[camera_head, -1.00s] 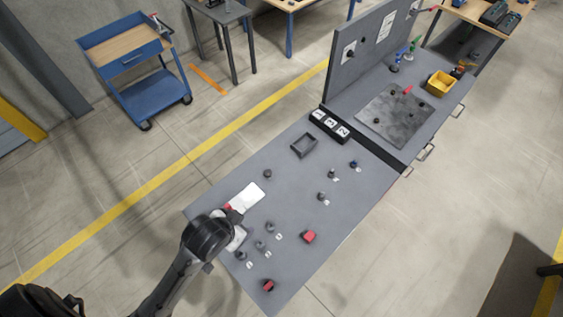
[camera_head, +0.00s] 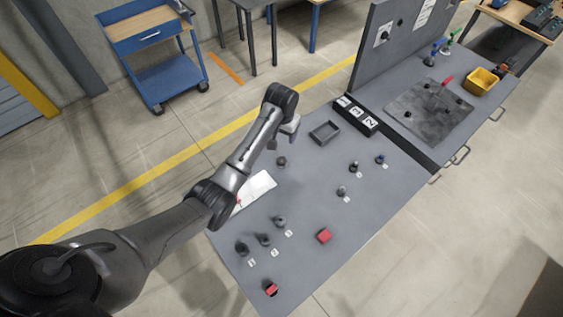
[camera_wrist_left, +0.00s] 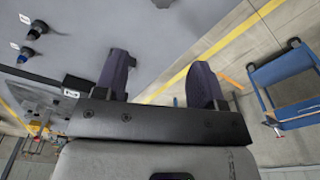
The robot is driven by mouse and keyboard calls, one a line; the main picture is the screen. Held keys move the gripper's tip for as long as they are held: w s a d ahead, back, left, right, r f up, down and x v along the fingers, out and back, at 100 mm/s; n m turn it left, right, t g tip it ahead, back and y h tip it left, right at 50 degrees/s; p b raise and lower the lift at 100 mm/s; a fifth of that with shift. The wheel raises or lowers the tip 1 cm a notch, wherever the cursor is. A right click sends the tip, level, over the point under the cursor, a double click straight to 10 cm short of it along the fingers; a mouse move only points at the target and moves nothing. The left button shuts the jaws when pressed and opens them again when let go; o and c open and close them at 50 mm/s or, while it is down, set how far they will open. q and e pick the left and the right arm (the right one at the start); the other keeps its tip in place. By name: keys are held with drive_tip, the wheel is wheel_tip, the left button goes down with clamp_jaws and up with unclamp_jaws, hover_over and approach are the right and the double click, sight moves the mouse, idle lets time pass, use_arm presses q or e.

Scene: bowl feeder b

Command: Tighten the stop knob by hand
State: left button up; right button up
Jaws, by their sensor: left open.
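Several small dark knobs stand on the grey table (camera_head: 300,205). One is near the back edge (camera_head: 282,161), two near the middle (camera_head: 353,167) (camera_head: 341,191), and a group is near the front left (camera_head: 264,239). A blue-topped knob (camera_head: 380,159) is further right. I cannot tell which one is the stop knob. My left gripper (camera_head: 289,133) is over the table's back edge, above and beyond the nearest dark knob. In the left wrist view its two fingers (camera_wrist_left: 160,78) are wide apart with nothing between them. My right gripper is not in view.
A grey tray (camera_head: 325,132) and a black labelled block (camera_head: 357,118) lie right of my left gripper. A white sheet (camera_head: 257,187) is partly under my arm. Red blocks (camera_head: 324,236) (camera_head: 271,290) stand nearer the front. A tall panel (camera_head: 385,50) and yellow bin (camera_head: 481,81) are further right.

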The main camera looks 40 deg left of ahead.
sight(281, 160)
use_arm(q)
drive_tip(key=shift+g, duration=0.4)
drive_tip(key=f, duration=0.5)
drive_tip(key=f+b, duration=0.1)
drive_tip(key=f, duration=0.9)
drive_tip(key=shift+s+f, duration=0.15)
drive_tip(key=shift+s, duration=0.25)
drive_tip(key=c, duration=0.9)
